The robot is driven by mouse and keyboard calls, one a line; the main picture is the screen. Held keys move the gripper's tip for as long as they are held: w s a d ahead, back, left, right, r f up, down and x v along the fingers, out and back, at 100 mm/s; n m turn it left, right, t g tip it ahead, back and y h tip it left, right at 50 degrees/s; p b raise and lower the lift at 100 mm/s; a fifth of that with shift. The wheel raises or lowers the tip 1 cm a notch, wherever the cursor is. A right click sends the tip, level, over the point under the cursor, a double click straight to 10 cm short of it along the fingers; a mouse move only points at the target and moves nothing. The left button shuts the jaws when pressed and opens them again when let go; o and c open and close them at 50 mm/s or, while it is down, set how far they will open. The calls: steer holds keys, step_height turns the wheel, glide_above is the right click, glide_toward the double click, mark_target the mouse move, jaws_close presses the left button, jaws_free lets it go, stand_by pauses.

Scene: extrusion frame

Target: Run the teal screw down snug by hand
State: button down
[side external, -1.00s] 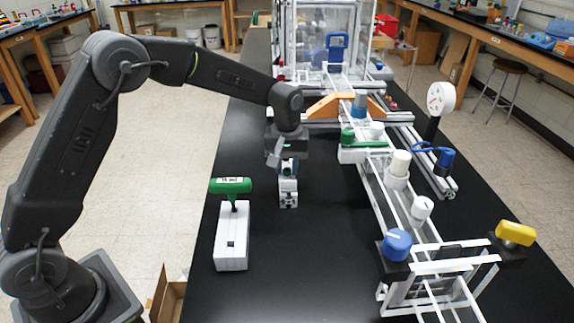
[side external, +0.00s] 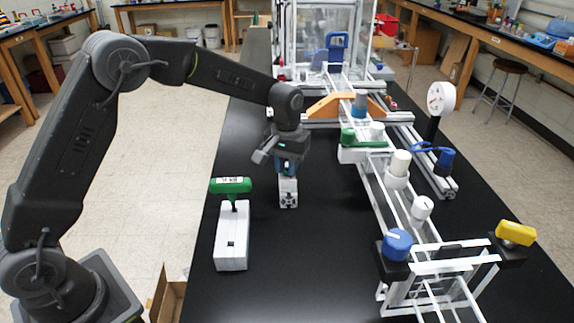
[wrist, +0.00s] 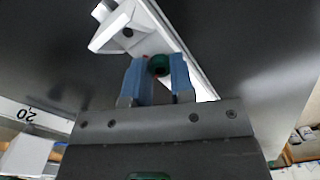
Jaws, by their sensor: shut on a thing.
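The teal screw (wrist: 159,65) shows as a dark green round head between the two blue fingers of my gripper (wrist: 158,72) in the wrist view. My gripper is shut on the screw. The screw stands at a white extrusion (wrist: 180,50), and a white angle bracket (wrist: 118,28) sits on it beside the fingers. In the side view, my gripper (side external: 287,172) points down onto the small upright end of the extrusion (side external: 288,196). There the screw is hidden by the fingers. How deep the screw sits cannot be told.
A green-handled driver (side external: 231,185) stands in a white holder (side external: 231,250) to the left and nearer the camera. A rail frame with valves and knobs (side external: 397,243) runs along the right. The black bench top (side external: 315,255) between them is clear.

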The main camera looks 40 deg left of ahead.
steer(key=m, duration=0.5)
steer(key=shift+m, duration=0.3)
steer(key=m, duration=0.5)
steer(key=shift+r, duration=0.1)
steer(key=shift+w+m, duration=0.1)
steer(key=shift+m, duration=0.3)
steer(key=c, duration=1)
jaws_free()
steer(key=shift+o, duration=0.2)
step_height(320, 180, up, 8)
steer(key=shift+a, duration=0.1)
